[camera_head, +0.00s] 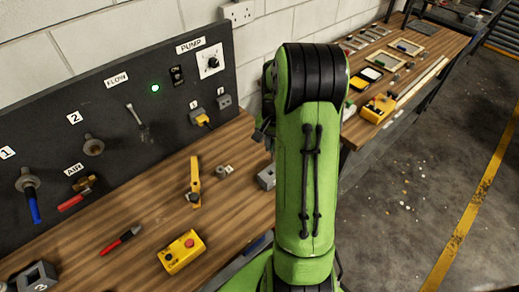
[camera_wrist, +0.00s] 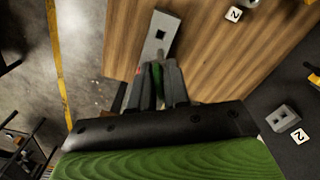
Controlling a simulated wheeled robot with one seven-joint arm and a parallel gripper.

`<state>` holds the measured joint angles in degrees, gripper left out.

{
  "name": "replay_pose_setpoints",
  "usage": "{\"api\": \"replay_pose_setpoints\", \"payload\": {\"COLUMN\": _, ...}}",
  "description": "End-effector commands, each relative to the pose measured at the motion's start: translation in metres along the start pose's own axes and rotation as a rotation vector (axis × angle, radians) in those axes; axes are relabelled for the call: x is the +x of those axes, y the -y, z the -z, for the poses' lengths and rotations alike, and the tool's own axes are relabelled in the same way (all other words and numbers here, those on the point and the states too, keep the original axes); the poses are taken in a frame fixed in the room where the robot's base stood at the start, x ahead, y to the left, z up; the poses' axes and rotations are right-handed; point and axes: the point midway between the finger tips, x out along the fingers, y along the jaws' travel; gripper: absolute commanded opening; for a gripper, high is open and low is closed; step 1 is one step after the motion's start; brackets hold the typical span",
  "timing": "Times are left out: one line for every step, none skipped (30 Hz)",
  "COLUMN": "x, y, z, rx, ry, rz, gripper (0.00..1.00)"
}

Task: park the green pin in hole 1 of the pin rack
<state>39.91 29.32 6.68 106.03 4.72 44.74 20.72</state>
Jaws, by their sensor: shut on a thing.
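My gripper (camera_wrist: 160,80) is shut on the green pin (camera_wrist: 156,72), of which a narrow strip shows between the fingers in the wrist view. Just beyond the fingertips lies a long grey block (camera_wrist: 166,24) with one dark square hole (camera_wrist: 160,34). It looks like the pin rack, but I see no number on it. The fingers hide its near end, and I cannot tell whether the pin touches it. In the head view my arm hides the gripper and pin; part of a grey block (camera_head: 266,177) shows beside the arm.
The dark panel (camera_head: 110,125) with knobs and hanging handles stands behind the bench (camera_head: 135,215). A yellow button box (camera_head: 182,252), a yellow tool (camera_head: 194,185), red pliers (camera_head: 120,240) and small grey parts (camera_head: 222,171) lie on the bench. Bare wood shows between them.

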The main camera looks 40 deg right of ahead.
Motion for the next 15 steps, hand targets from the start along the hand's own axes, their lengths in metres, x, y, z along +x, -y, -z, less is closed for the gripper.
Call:
{"api": "replay_pose_setpoints", "payload": {"x": 0.0, "y": -0.001, "z": 0.001, "rx": 0.006, "ry": 0.0, "rz": 0.0, "gripper": 0.0}}
{"api": "replay_pose_setpoints", "payload": {"x": 0.0, "y": -0.002, "z": 0.001, "rx": 0.007, "ry": 0.0, "rz": 0.0, "gripper": 0.0}}
{"api": "replay_pose_setpoints", "payload": {"x": 0.001, "y": -0.002, "z": 0.001, "rx": 0.008, "ry": 0.001, "rz": 0.0, "gripper": 0.0}}
{"api": "replay_pose_setpoints", "payload": {"x": 0.003, "y": -0.002, "z": 0.0, "rx": 0.007, "ry": 0.001, "rz": 0.0, "gripper": 0.0}}
{"api": "replay_pose_setpoints", "payload": {"x": 0.004, "y": -0.002, "z": 0.0, "rx": 0.007, "ry": 0.001, "rz": 0.0, "gripper": 0.0}}
{"api": "replay_pose_setpoints", "payload": {"x": 0.007, "y": -0.001, "z": 0.0, "rx": 0.006, "ry": 0.001, "rz": 0.0, "gripper": 0.0}}
{"api": "replay_pose_setpoints", "payload": {"x": 0.01, "y": -0.001, "z": 0.0, "rx": 0.006, "ry": 0.001, "rz": 0.0, "gripper": 0.0}}
{"api": "replay_pose_setpoints", "payload": {"x": 0.013, "y": -0.001, "z": 0.0, "rx": 0.006, "ry": 0.001, "rz": 0.0, "gripper": 0.0}}
{"api": "replay_pose_setpoints", "payload": {"x": 0.017, "y": -0.001, "z": 0.0, "rx": 0.006, "ry": 0.001, "rz": 0.0, "gripper": 0.0}}
{"api": "replay_pose_setpoints", "payload": {"x": 0.021, "y": -0.001, "z": 0.0, "rx": 0.005, "ry": 0.001, "rz": 0.0, "gripper": 0.0}}
{"api": "replay_pose_setpoints", "payload": {"x": 0.025, "y": -0.001, "z": 0.0, "rx": 0.005, "ry": 0.002, "rz": 0.0, "gripper": 0.0}}
{"api": "replay_pose_setpoints", "payload": {"x": 0.029, "y": -0.001, "z": 0.0, "rx": 0.005, "ry": 0.002, "rz": 0.0, "gripper": 0.0}}
{"api": "replay_pose_setpoints", "payload": {"x": 0.033, "y": -0.001, "z": 0.0, "rx": 0.005, "ry": 0.002, "rz": 0.0, "gripper": 0.0}}
{"api": "replay_pose_setpoints", "payload": {"x": 0.037, "y": -0.001, "z": 0.0, "rx": 0.005, "ry": 0.002, "rz": 0.0, "gripper": 0.0}}
{"api": "replay_pose_setpoints", "payload": {"x": 0.042, "y": -0.001, "z": 0.0, "rx": 0.005, "ry": 0.002, "rz": 0.0, "gripper": 0.0}}
